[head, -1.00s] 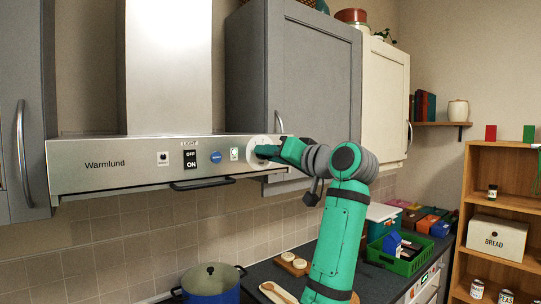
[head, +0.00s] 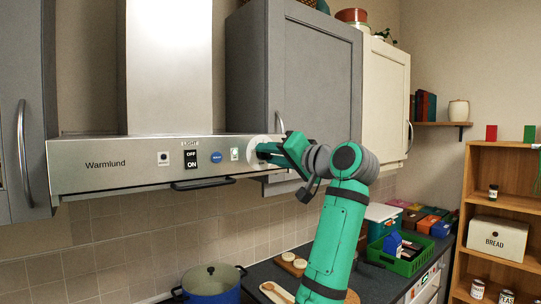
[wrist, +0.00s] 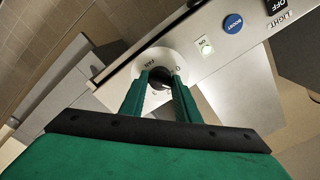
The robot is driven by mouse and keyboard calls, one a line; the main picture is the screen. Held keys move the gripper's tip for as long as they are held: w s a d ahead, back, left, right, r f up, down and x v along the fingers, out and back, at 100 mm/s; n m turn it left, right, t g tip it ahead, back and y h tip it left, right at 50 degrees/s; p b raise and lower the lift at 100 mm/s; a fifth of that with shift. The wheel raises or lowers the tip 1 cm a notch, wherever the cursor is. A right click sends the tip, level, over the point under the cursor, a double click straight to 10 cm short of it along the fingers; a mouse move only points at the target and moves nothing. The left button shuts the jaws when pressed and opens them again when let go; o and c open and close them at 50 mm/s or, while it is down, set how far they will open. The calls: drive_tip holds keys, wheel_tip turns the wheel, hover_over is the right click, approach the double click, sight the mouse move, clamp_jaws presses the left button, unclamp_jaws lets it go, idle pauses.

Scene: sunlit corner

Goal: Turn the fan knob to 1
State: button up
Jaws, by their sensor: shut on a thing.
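The fan knob is a dark knob (wrist: 159,77) on a round white dial (wrist: 150,62) marked FAN, at the right end of the range hood's front panel (head: 120,162). My gripper (wrist: 160,84) is shut on the knob, with one green finger on each side of it. In the head view my gripper (head: 268,151) reaches the dial from the right and covers most of it. The dial's numbers are mostly hidden, so I cannot read the knob's setting.
Left of the dial are a small green-lit indicator (head: 235,154), a blue BOOST button (head: 216,157) and a black light switch (head: 191,159). A grey cabinet (head: 310,85) stands close behind my gripper.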

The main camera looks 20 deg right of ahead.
drive_tip(key=o, duration=1)
drive_tip(key=v, duration=1.1)
drive_tip(key=shift+d, duration=0.1)
